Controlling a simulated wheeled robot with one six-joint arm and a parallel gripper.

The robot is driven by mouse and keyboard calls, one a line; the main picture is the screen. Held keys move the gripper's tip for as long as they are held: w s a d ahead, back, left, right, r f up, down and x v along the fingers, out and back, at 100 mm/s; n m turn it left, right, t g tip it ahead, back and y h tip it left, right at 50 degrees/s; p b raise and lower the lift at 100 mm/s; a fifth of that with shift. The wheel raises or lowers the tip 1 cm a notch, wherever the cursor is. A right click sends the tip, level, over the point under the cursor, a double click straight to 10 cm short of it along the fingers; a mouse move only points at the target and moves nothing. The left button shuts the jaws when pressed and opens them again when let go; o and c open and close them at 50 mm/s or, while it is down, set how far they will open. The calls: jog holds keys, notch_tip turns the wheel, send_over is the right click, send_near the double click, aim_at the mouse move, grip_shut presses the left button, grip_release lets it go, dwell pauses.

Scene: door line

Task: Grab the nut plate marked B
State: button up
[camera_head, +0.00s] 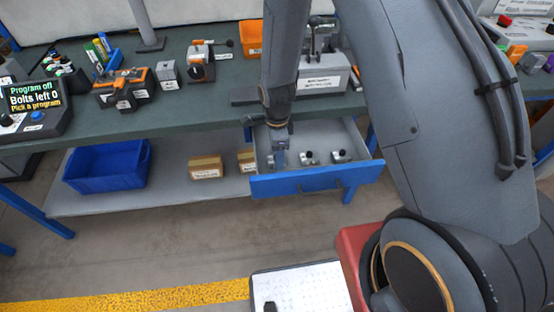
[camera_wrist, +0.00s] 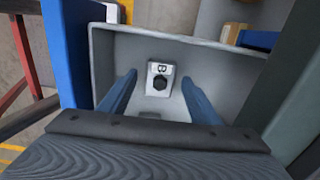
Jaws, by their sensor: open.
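The nut plate marked B (camera_wrist: 153,69) is a small light plate with a dark round knob. It lies on the floor of the grey drawer (camera_wrist: 102,65), its letter facing up. In the wrist view my gripper (camera_wrist: 159,80) is open, with one blue finger to each side of the plate; I cannot tell whether they touch it. In the head view my gripper (camera_head: 279,160) reaches down into the left part of the open drawer (camera_head: 305,184) and hides plate B there. Two more nut plates, one in the middle (camera_head: 308,158) and one at right (camera_head: 341,156), lie beside it.
The green workbench (camera_head: 190,104) overhangs the drawer's back. A grey box with a lever (camera_head: 322,80) stands on it above the drawer. A blue bin (camera_head: 106,166) and cardboard boxes (camera_head: 206,168) sit on the lower shelf.

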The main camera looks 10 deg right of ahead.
jog(key=c, duration=1.4)
jog(key=shift+r, duration=0.1)
